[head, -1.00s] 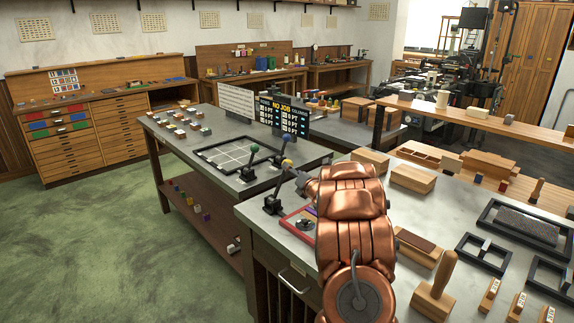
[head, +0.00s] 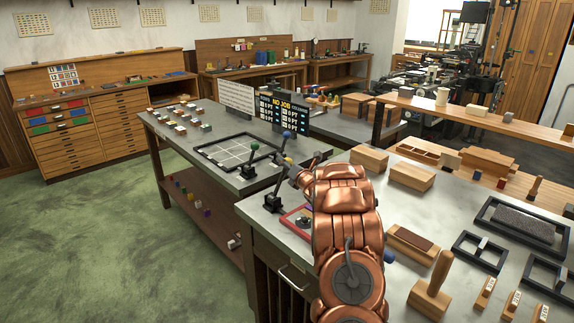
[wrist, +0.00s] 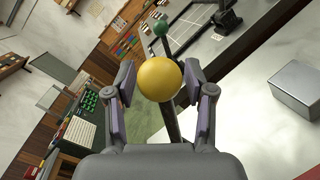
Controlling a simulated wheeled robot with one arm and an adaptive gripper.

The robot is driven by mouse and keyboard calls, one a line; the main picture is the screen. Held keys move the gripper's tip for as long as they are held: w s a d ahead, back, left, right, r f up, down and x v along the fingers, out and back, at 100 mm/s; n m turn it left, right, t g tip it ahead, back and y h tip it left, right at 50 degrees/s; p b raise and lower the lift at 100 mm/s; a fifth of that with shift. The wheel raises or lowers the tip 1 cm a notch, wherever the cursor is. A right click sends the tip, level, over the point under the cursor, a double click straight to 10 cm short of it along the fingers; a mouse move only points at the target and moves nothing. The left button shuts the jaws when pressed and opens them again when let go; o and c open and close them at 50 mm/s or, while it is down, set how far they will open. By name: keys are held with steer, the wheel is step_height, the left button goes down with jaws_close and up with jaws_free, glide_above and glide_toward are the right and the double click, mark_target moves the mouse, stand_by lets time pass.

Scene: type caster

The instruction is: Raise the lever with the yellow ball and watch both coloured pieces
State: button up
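The yellow ball (wrist: 160,78) tops a dark lever in the wrist view, between the two fingers of my gripper (wrist: 162,90). The gripper is open, with a gap between each pad and the ball. In the head view my gripper (head: 298,175) is beside the levers at the near bench corner, and the yellow ball cannot be made out. A blue ball (head: 288,162) shows close to the gripper there. A green-ball lever (head: 254,148) stands by the framed grid, and its ball also shows in the wrist view (wrist: 161,28). I cannot tell which are the two coloured pieces.
A reddish tray (head: 292,218) lies beside my arm, partly hidden. A board reading "NO JOB" (head: 283,112) stands behind the grid frame (head: 232,153). Wooden blocks (head: 411,176) and a wooden-handled tool (head: 434,290) occupy the right bench. Green floor (head: 130,235) is clear at left.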

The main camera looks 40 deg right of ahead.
jaws_close()
